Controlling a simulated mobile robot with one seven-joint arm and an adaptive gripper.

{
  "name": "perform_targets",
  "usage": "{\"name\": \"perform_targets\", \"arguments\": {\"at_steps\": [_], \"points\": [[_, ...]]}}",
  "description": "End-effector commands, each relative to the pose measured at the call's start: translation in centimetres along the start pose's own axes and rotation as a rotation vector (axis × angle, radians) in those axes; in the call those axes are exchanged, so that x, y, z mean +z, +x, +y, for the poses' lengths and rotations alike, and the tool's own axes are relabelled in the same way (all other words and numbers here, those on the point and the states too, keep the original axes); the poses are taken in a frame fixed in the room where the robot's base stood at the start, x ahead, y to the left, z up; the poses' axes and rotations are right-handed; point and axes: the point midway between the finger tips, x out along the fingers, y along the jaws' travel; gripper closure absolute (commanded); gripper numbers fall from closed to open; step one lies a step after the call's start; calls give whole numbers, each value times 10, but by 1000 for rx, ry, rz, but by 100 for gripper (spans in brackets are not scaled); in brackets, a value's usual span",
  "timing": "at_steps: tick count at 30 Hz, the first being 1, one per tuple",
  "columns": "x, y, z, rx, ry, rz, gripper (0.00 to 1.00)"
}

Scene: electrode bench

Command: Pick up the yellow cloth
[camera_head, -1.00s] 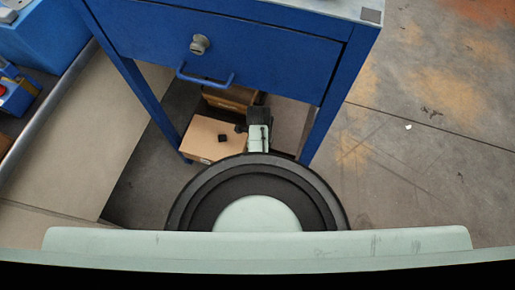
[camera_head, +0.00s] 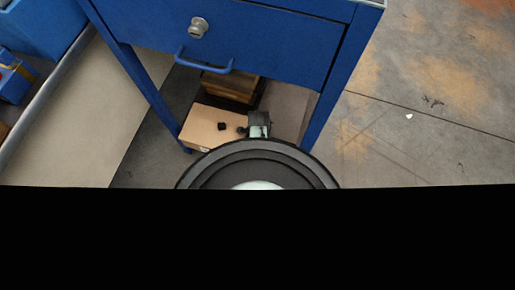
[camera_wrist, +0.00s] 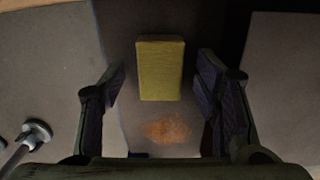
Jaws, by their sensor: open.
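The yellow cloth (camera_wrist: 161,68) shows in the wrist view as a folded, block-like rectangle on a grey surface, near the upper middle. My gripper (camera_wrist: 160,80) is open, with one dark finger on each side of the cloth in the picture. Gaps show between the cloth and both fingers, and I cannot tell how far the cloth lies below them. In the head view the cloth is not visible, and the fingers are hidden behind my own arm under the blue bench.
A blue bench (camera_head: 265,45) with a drawer handle (camera_head: 205,62) stands ahead; its legs flank my arm. A cardboard box (camera_head: 205,128) lies beneath it. A rusty-brown patch (camera_wrist: 168,130) marks the surface near the cloth. A metal post (camera_wrist: 30,138) stands at lower left. Open floor (camera_head: 430,130) lies right.

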Motion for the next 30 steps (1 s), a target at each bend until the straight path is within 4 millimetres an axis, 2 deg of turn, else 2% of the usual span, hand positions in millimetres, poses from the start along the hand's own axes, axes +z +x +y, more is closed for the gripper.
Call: {"name": "perform_targets", "arguments": {"at_steps": [2,21,30], "points": [[0,0,0,0,0,0,43],[0,-1,0,0,0,0,85],[0,-2,0,0,0,0,86]]}}
